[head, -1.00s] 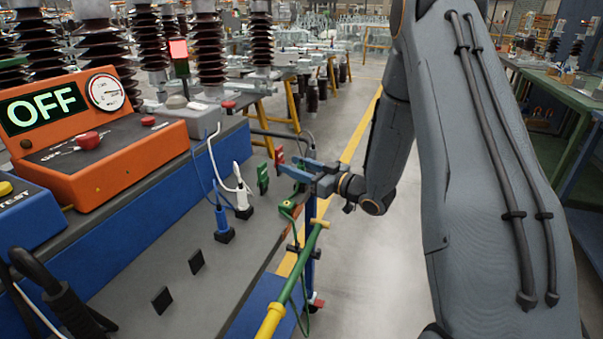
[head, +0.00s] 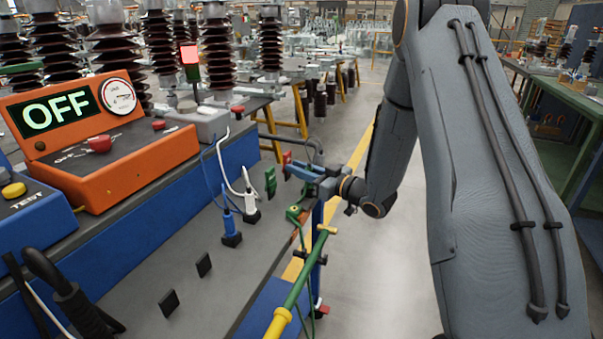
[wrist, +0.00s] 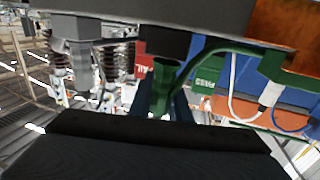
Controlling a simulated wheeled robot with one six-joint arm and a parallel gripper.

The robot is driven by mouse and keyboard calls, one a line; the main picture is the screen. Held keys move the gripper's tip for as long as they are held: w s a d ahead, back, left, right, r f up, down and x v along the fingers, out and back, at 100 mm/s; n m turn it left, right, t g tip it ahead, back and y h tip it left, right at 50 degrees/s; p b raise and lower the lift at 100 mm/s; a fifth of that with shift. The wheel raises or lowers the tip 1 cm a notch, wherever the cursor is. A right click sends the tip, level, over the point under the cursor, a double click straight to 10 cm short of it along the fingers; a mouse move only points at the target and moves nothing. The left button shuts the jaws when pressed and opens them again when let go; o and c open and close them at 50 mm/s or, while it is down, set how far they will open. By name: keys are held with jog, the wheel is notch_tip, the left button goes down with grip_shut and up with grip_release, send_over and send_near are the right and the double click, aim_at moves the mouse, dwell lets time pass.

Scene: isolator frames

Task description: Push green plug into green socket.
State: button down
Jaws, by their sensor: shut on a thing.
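The green plug (wrist: 162,80) shows in the wrist view, upright between the two dark blue fingers of my gripper (head: 297,170). My gripper is shut on it. A black socket (wrist: 165,42) meets the plug's end in that view. I cannot tell how deep the plug sits in it. A green cable (wrist: 200,57) curves away from the plug. In the head view my gripper is at the far right edge of the bench, and the held plug is hidden or too small to make out.
A blue plug (head: 230,224) and a white plug (head: 251,207) stand in bench sockets. Green (head: 270,181) and red (head: 286,159) tags are close to my gripper. A green-yellow rod (head: 300,280) runs along the bench edge. An orange unit reading OFF (head: 110,160) stands at left.

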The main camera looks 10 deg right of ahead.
notch_tip(320, 180, up, 10)
jog(key=shift+f, duration=0.15)
dwell(0.4)
jog(key=shift+f, duration=0.1)
